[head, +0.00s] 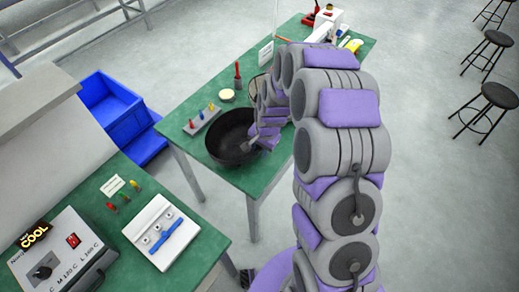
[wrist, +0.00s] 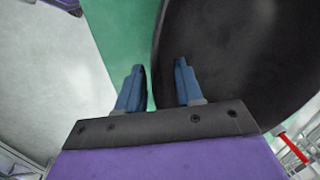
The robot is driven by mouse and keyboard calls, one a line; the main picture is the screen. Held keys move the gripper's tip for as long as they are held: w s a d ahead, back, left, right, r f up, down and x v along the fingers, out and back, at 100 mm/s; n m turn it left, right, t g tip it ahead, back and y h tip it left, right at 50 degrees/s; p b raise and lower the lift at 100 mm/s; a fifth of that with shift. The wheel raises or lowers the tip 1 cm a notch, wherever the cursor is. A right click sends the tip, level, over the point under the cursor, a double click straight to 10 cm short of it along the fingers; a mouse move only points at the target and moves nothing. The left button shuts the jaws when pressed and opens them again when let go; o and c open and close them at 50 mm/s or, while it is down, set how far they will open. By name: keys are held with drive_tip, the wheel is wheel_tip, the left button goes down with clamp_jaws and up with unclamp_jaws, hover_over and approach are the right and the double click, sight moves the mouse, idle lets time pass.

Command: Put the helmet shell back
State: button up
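The helmet shell appears to be the black bowl-like shell (head: 229,138) at the near left edge of the far green table, hollow side up. It fills the right of the wrist view (wrist: 245,55). My gripper (head: 250,143) is at the shell's right side in the head view. In the wrist view my gripper (wrist: 160,82) has its two blue fingers apart. The left finger is over green tabletop and the right finger over the dark shell, with the shell's edge showing between them. Contact with the rim cannot be told.
The far green table (head: 190,100) also holds a small rack with coloured pegs (head: 202,119), a pale round disc (head: 227,95) and a red-handled tool (head: 238,76). A near green table (head: 95,205) carries a control box (head: 60,258) and a white fixture (head: 160,232). Blue bins (head: 115,108) stand left; stools (head: 497,95) stand right.

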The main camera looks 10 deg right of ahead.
wheel_tip(320, 180, up, 10)
drive_tip(key=s+d+p, duration=0.1)
drive_tip(key=p, duration=0.1)
drive_tip(key=s+d+r+n+g, duration=0.1)
drive_tip(key=s+r+n, duration=0.3)
drive_tip(key=s+r, duration=0.9)
drive_tip(key=s+d+r+n+g, duration=0.1)
drive_tip(key=s+n, duration=0.1)
drive_tip(key=s, duration=0.8)
drive_tip(key=s+d+r+n+g+h, duration=0.1)
drive_tip(key=s+r+n, duration=0.1)
drive_tip(key=s, duration=0.9)
drive_tip(key=shift+s+d+r, duration=0.2)
drive_tip(key=shift+s+d, duration=0.1)
drive_tip(key=shift+d, duration=0.1)
